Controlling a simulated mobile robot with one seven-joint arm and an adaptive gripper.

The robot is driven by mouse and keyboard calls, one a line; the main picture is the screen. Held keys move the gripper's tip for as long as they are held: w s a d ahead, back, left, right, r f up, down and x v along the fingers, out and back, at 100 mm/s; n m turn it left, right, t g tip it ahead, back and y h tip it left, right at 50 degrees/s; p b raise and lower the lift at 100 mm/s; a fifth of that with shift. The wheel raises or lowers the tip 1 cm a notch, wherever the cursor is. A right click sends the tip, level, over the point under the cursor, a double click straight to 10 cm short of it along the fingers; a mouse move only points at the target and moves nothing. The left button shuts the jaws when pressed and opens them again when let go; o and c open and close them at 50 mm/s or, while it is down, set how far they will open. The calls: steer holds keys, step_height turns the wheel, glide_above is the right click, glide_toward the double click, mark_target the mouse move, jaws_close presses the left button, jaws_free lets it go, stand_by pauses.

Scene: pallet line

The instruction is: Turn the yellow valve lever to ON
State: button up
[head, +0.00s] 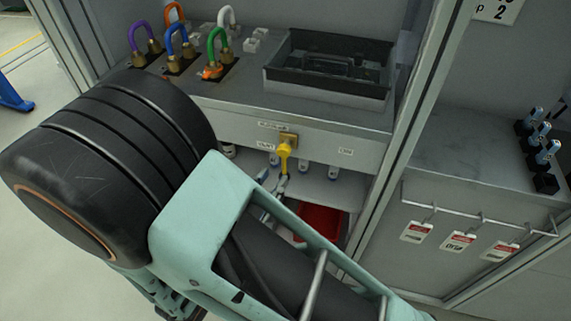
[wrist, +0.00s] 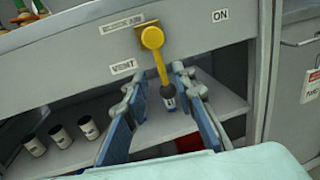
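The yellow valve lever (head: 284,150) is on the front panel of the bench. In the wrist view the lever (wrist: 161,66) hangs from its round hub, pointing down and slightly right. A VENT label (wrist: 123,67) is at its left and an ON label (wrist: 220,15) at its right. My gripper (wrist: 155,82) is open, with one blue-padded finger on each side of the lever's lower end in the picture. I cannot tell whether either finger touches it. In the head view my gripper (head: 279,186) is just below the lever, partly hidden by my arm.
Under the panel is a shelf (wrist: 72,150) with several small canisters and a red bin (head: 322,222). A dark tray (head: 330,85) and coloured padlocks (head: 217,50) are on the bench top. A cabinet post (head: 408,130) stands right of the panel. Tags (head: 458,240) hang from a rail farther right.

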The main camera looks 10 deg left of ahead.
mark_target(283, 166)
steer(key=x, duration=0.6)
steer(key=shift+w+b, duration=0.2)
steer(key=shift+b, duration=0.15)
steer(key=shift+c, duration=0.2)
jaws_close()
